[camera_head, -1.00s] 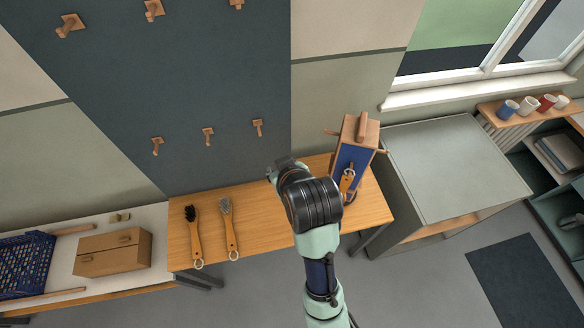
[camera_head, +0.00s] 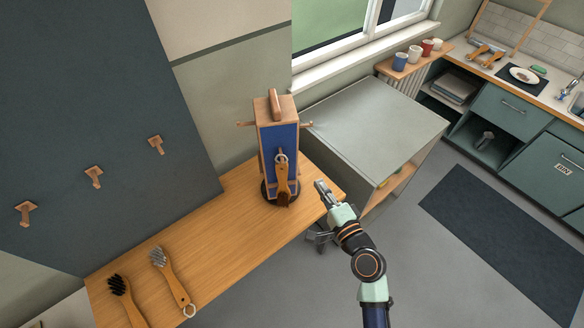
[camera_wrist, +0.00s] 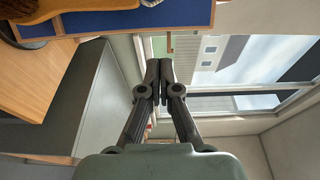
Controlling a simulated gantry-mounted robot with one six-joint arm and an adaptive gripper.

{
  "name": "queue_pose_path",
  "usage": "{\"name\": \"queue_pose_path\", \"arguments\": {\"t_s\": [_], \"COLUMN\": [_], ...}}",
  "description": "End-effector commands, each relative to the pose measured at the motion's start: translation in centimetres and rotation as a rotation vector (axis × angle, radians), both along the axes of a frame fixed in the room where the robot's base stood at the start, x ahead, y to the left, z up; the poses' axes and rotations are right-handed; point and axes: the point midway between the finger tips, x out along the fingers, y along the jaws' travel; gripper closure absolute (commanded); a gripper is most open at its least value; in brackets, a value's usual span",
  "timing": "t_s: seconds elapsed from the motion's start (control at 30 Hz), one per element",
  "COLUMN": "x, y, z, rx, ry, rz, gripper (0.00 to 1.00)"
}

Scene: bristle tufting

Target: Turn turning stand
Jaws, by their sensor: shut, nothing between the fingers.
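The turning stand (camera_head: 264,136) is an upright wooden box with blue panels, a wooden handle on top and pegs on its sides. It stands on a dark round base (camera_head: 267,191) on the wooden table. A wooden brush (camera_head: 282,182) hangs by its ring on the face toward me. My gripper (camera_head: 320,187) is right of the stand, apart from it, over the table's right end. In the wrist view its fingers (camera_wrist: 158,82) are together and empty. The stand's blue panel (camera_wrist: 185,14) shows there at the top left, beside the fingers.
Two brushes lie on the table's left part, one with black bristles (camera_head: 119,285) and one with grey (camera_head: 158,257). A grey-topped cabinet (camera_head: 375,125) stands close to the right of the stand. Wall pegs (camera_head: 93,177) are at the left. The table between brushes and stand is clear.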

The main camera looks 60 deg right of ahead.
Motion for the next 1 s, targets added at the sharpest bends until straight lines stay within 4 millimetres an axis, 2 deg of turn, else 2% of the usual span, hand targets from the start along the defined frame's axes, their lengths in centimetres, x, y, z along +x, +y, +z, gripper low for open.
{"name": "queue_pose_path", "arguments": {"t_s": [0.47, 0.7, 1.0], "x": [7.9, 10.5, 10.9], "y": [-5.4, -3.1, -2.7], "z": [0.2, 0.3, 0.1], "rx": [-0.005, -0.004, -0.004], "ry": [0.003, 0.004, 0.004], "rz": [0.004, 0.006, 0.004], "gripper": [1.00, 1.00, 1.00]}}
